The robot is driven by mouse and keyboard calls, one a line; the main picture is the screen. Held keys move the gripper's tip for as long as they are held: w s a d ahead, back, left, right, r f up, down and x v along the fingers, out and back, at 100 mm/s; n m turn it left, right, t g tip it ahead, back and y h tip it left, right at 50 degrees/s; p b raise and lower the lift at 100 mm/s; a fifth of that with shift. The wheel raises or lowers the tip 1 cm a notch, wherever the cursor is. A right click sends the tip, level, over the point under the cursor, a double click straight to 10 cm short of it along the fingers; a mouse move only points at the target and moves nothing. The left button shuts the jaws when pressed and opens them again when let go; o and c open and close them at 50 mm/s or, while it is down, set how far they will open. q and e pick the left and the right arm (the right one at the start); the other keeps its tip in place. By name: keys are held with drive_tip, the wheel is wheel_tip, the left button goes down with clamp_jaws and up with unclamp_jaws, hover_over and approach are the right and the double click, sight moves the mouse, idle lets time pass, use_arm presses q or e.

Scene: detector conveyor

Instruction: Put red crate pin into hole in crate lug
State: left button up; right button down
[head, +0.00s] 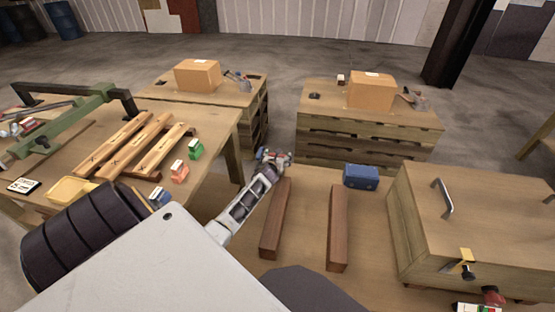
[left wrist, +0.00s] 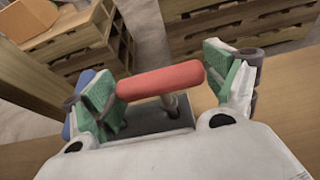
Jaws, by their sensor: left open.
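In the left wrist view a red rounded bar (left wrist: 160,80), which looks like the pin's handle, stands on a metal shaft over a dark plate (left wrist: 150,121). My left gripper (left wrist: 165,88) is open, its green-padded fingers at either end of the bar. In the head view the left gripper (head: 272,158) is small, at the bench's far left; the pin is hard to make out there. The wooden crate (head: 475,205) stands at the right. A yellow fitting (head: 465,255), possibly the lug, is on its front edge; no hole can be made out. My right gripper is not in view.
Two wooden rails (head: 338,228) lie on the bench, with a blue box (head: 361,176) behind. A cluttered table (head: 210,128) is at left. Cardboard boxes (head: 371,92) sit on pallet stands at the back. A red item (head: 493,296) is by the crate's front.

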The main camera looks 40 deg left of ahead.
use_arm(q)
drive_tip(key=shift+c, duration=0.6)
drive_tip(key=c, duration=0.7)
drive_tip(key=shift+r, duration=0.25)
drive_tip(key=shift+r+p, duration=0.3)
drive_tip(key=shift+r, duration=0.6)
drive_tip(key=shift+r+p, duration=0.3)
drive_tip(key=shift+r, duration=0.15)
wheel_tip(320, 180, up, 5)
drive_tip(key=shift+f+p, duration=0.2)
drive_tip(key=shift+p, duration=0.5)
drive_tip(key=shift+r, duration=1.15)
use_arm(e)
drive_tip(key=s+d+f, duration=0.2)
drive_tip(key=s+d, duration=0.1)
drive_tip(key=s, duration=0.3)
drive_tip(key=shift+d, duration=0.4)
